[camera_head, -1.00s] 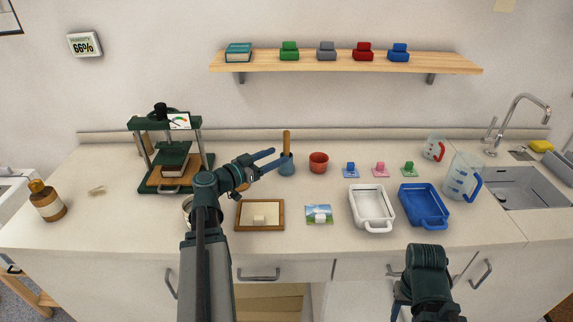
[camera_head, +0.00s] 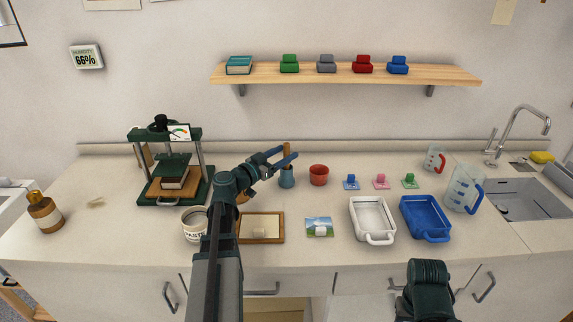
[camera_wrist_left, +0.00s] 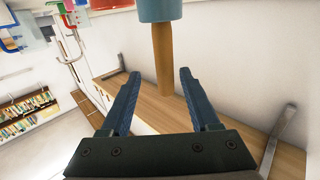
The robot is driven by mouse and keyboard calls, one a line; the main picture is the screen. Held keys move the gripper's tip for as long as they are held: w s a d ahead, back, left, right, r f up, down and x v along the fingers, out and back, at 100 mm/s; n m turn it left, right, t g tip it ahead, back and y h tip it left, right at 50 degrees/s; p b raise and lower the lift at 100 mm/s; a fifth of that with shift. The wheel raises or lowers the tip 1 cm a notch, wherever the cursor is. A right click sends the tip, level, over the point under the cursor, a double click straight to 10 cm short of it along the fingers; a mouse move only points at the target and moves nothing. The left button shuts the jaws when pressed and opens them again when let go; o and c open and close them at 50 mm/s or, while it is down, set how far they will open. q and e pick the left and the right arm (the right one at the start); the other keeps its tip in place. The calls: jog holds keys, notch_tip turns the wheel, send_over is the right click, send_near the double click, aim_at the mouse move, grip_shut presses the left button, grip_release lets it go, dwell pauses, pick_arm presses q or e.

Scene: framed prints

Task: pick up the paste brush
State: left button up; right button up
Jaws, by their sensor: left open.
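The paste brush (camera_head: 287,147) appears to be the wooden handle standing upright in a small blue cup (camera_head: 287,180) on the counter. My left gripper (camera_head: 290,153) is open, with its fingers at the height of the handle above the cup. In the left wrist view the handle (camera_wrist_left: 162,60) shows upside down, between the two open fingertips (camera_wrist_left: 160,73), with space on both sides; the blue cup (camera_wrist_left: 160,9) is at the top edge. The brush's lower end is hidden in the cup. My right gripper is out of view; only its arm shows at the bottom.
A red-brown bowl (camera_head: 319,175) stands just right of the cup. A paste tin (camera_head: 194,225), a wooden frame (camera_head: 240,228) and a press (camera_head: 168,200) are left or in front. White (camera_head: 373,236) and blue (camera_head: 425,232) trays lie right. A shelf (camera_head: 345,73) hangs above.

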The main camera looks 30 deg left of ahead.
pick_arm(q)
jog(key=x, duration=0.5)
jog(key=shift+w+a+r+p, duration=0.2)
jog(key=shift+a+r+p, duration=0.05)
jog(key=shift+r+p, duration=0.1)
grip_shut()
